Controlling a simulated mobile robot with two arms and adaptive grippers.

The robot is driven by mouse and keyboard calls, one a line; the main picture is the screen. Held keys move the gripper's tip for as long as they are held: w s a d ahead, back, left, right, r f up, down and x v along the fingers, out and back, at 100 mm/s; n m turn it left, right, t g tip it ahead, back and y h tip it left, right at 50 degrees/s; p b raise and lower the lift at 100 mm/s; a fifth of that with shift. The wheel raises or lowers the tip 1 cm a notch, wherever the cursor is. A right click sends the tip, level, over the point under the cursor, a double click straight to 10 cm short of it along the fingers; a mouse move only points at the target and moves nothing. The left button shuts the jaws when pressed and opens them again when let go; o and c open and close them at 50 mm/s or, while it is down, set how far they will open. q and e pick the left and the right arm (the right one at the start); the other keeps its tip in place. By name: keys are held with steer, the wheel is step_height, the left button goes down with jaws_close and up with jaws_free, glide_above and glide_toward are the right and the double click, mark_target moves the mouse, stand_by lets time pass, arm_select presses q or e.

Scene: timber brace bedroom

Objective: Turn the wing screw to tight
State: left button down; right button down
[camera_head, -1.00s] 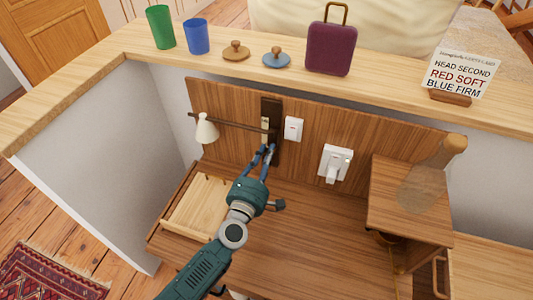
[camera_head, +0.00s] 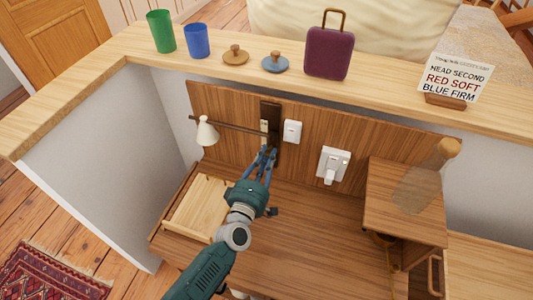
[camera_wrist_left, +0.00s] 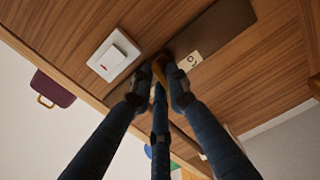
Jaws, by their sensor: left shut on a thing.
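The wing screw (camera_wrist_left: 158,72) shows in the left wrist view as a small brass-coloured piece at the dark bracket plate, mostly hidden by fingers. My left gripper (camera_wrist_left: 158,80) is shut on it, with its blue fingers around it. In the head view my left gripper (camera_head: 268,152) reaches up to the lower part of the dark bracket plate (camera_head: 271,110), and the screw is hidden there. A pale label (camera_wrist_left: 190,61) with a dark curved mark is beside the fingertips. My right gripper is not in view.
A lamp with a white shade (camera_head: 206,132) hangs on a brown rod left of the plate. A white switch (camera_head: 292,131) and a socket with a plug (camera_head: 333,164) are to the right. An open drawer (camera_head: 197,207) is at left below. Cups, lids and a purple case (camera_head: 328,52) stand on the ledge.

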arm_select(q)
steer(key=m+p, duration=0.1)
steer(key=m, duration=0.3)
steer(key=shift+d+r+m, duration=0.1)
steer(key=shift+m, duration=0.2)
steer(key=m+p, duration=0.1)
steer(key=m, duration=0.2)
steer(key=shift+m, duration=0.3)
steer(key=m, duration=0.3)
steer(key=shift+m+p, duration=0.3)
steer(key=shift+p, duration=0.05)
steer(key=shift+d+m, duration=0.1)
steer(key=shift+m, duration=1.9)
steer(key=c, duration=1.7)
jaws_free()
steer(key=shift+f, duration=0.2)
steer(key=shift+s, duration=0.1)
